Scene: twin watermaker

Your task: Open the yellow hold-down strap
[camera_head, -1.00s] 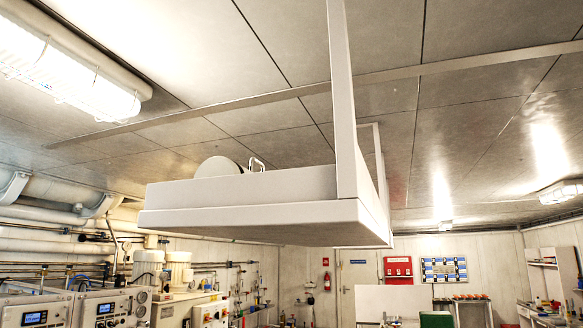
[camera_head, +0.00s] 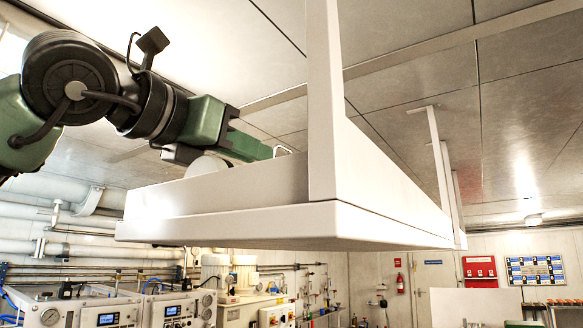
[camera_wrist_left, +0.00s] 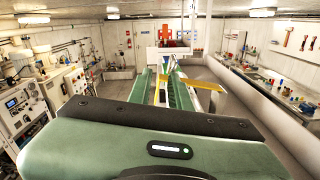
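A yellow strap (camera_wrist_left: 203,84) shows in the left wrist view, running slantwise just right of my left gripper's right finger. A smaller yellow patch shows between the fingers; I cannot tell whether it belongs to the same strap. My left gripper (camera_wrist_left: 160,76) has its two green fingers apart, pointing forward over the hanging tray. In the head view my left gripper (camera_head: 262,150) reaches in above the white hanging tray (camera_head: 240,222), its lower part hidden by the tray wall. The strap is hidden there. I cannot tell whether the gripper touches it. My right gripper is in no view.
A white rounded object (camera_head: 207,166) and a metal loop handle (camera_head: 283,149) stick up above the tray wall. White posts (camera_head: 323,100) hold the tray from the ceiling. Machines with control panels (camera_head: 170,310) stand below left. A workbench runs along the right in the wrist view.

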